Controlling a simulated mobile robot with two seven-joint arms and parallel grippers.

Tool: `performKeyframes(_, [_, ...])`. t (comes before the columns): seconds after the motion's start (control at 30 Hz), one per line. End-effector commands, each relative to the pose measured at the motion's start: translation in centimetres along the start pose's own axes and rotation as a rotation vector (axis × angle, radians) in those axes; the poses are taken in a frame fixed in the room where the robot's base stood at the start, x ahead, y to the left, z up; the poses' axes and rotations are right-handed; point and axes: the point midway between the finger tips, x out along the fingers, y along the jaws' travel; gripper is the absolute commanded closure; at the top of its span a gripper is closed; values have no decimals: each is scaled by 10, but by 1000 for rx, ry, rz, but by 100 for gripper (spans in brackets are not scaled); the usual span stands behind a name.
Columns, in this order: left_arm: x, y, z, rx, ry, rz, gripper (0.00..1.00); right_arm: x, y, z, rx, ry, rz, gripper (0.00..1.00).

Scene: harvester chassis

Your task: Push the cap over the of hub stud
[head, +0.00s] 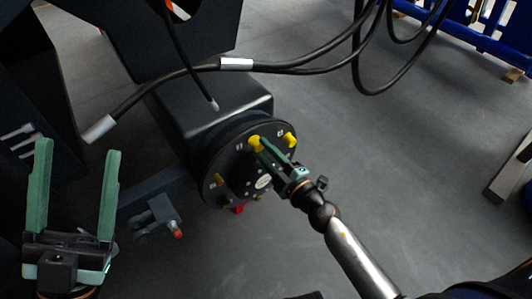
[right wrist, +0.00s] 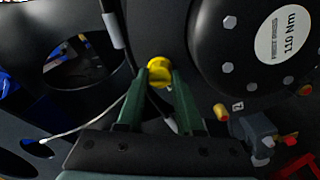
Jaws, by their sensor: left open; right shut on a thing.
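My right gripper (head: 262,147) is shut on a yellow cap (head: 255,143) at the upper face of the round black hub (head: 213,162). In the right wrist view the yellow cap (right wrist: 158,70) sits between the two green fingertips (right wrist: 160,80), close to the hub's edge. The stud under it is hidden, so I cannot tell how far the cap is over it. Another yellow cap (head: 291,139) is on the hub to the right. My left gripper (head: 78,150) is open and empty at the lower left, away from the hub.
A round cover with a white "110 Nm" label (right wrist: 280,37) and bolts is at the hub's middle. Black cables (head: 300,66) hang above. A bracket with a red tip (head: 160,218) is below the hub.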

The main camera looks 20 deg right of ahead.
Motion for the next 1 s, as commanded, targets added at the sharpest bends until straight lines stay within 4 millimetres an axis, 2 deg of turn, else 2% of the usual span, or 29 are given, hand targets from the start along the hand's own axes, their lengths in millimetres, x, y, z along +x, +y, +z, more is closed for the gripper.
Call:
performKeyframes(0.03, [2, 0, -1, 0, -6, 6, 30, 2, 3, -5, 2, 8, -1, 96])
performKeyframes(0.47, [2, -1, -2, 0, -6, 7, 30, 6, 3, -7, 2, 13, -2, 96])
performKeyframes(0.5, [2, -1, -2, 0, -6, 7, 30, 6, 3, -8, 2, 13, -2, 60])
performKeyframes(0.77, [2, -1, -2, 1, -6, 7, 30, 5, 3, -5, 1, 8, -1, 31])
performKeyframes(1.0, [2, 0, -1, 0, -6, 7, 30, 4, 3, -4, 0, 5, -2, 30])
